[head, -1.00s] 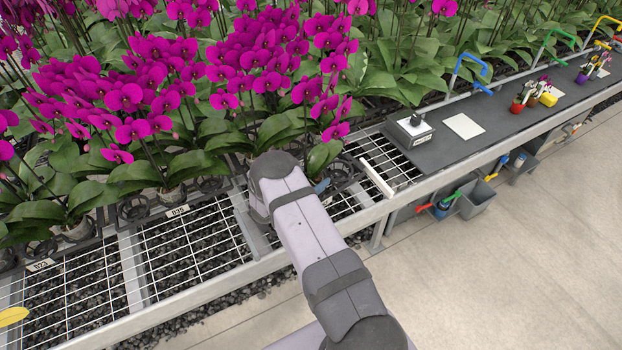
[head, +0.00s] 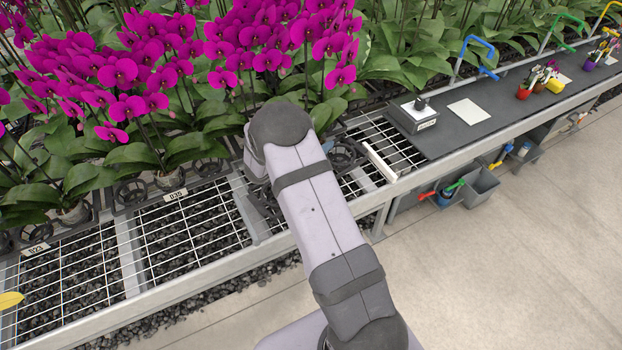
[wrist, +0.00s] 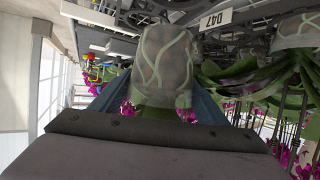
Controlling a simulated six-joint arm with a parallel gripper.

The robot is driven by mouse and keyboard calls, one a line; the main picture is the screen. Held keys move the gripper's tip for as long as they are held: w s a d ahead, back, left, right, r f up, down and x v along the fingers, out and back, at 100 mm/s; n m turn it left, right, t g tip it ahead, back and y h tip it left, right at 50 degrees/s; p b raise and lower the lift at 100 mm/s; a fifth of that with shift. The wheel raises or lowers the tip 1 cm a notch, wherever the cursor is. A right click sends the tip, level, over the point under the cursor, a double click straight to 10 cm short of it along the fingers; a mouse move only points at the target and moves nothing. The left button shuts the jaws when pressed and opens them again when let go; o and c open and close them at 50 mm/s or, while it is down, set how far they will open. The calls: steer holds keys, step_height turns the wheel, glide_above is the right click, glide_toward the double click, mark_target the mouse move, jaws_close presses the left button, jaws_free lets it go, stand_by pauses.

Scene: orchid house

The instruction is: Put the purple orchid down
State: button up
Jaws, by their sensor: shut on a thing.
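My gripper (wrist: 152,102) is shut on the clear pot of the purple orchid (wrist: 165,65), with one blue-grey finger on each side. Pale roots show through the pot wall. The wrist view looks upside down, with purple flowers low in the picture. Green leaves show just under the pot between the fingers. In the head view my arm covers my gripper and the held pot, and I cannot tell which blooms belong to it. Dark bench fittings lie close behind the pot in the wrist view; I cannot tell whether the pot touches them.
Purple orchids (head: 120,75) stand densely along the back of the bench. White wire grid (head: 190,225) lies in front. An empty black ring holder (head: 345,155) is right of my arm. A white bar (head: 380,162), a grey box (head: 413,115) and a white card (head: 468,111) are farther right.

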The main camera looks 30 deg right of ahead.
steer(key=shift+f+p, duration=1.05)
steer(key=shift+f, duration=3.85)
steer(key=shift+f, duration=0.1)
steer(key=shift+f, duration=0.1)
steer(key=o, duration=1.5)
